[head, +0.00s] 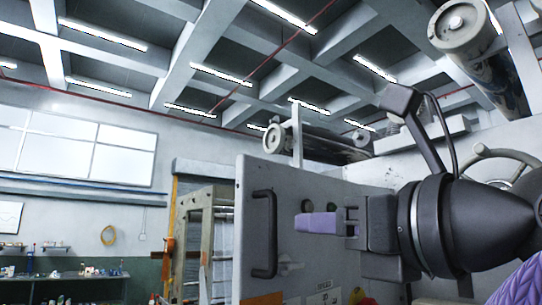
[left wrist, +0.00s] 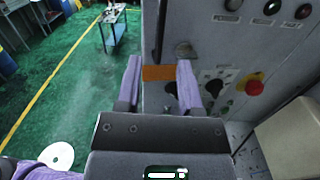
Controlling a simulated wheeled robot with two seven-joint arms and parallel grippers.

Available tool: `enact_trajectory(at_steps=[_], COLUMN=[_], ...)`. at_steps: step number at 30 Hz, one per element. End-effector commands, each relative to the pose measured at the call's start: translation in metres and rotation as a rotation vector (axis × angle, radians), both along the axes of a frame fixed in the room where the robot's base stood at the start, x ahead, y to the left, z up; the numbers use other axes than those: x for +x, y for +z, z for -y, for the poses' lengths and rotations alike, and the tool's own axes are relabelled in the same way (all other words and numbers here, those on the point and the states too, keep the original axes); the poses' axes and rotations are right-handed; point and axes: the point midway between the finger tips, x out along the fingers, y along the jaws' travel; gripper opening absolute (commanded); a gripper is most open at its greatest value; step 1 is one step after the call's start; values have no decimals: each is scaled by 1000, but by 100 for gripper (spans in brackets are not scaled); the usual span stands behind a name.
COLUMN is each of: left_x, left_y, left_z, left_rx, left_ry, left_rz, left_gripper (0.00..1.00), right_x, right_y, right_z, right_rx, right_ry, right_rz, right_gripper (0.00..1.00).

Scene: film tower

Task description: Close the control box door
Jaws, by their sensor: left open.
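The control box door (head: 285,190) looks like a grey panel with a black bar handle (head: 263,235) near its left edge in the head view. I cannot tell how far it stands open. My left gripper (head: 306,222) is in front of the panel, right of the handle, with purple fingers. In the left wrist view, the gripper (left wrist: 160,72) is open, its two fingers apart with nothing held between them. Behind them is a grey panel (left wrist: 205,50) with an orange label, dark knobs and a red button (left wrist: 255,88). Whether the fingers touch it is unclear. My right gripper is not seen.
Large rollers (head: 463,28) and a handwheel (head: 505,165) belong to the machine at the right. In the left wrist view, green floor (left wrist: 70,90) lies open left of the box, with a small table (left wrist: 112,20) beyond.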

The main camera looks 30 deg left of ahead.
Motion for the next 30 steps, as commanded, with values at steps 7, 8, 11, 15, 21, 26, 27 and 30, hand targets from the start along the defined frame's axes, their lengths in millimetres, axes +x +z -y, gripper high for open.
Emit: enact_trajectory(at_steps=[7,8,11,15,21,26,27,30], left_x=[2,5,15,24,29,29,29,29], left_y=[9,10,10,10,9,8,8,8], left_z=[-23,-30,-53,-74,-86,-86,-86,-86], left_rx=[-61,-61,-60,-57,-55,-54,-54,-54], left_ry=[-53,-54,-51,-50,-48,-48,-48,-48], left_rz=[29,29,29,30,30,30,30,30], left_gripper=[48,48,48,48,48,48,48,31], right_x=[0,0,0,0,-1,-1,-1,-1], right_y=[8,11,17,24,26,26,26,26], right_z=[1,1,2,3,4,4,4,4], right_rx=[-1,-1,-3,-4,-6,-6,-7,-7], right_ry=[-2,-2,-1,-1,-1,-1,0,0], right_rz=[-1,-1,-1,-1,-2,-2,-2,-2], right_gripper=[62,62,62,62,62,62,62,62])
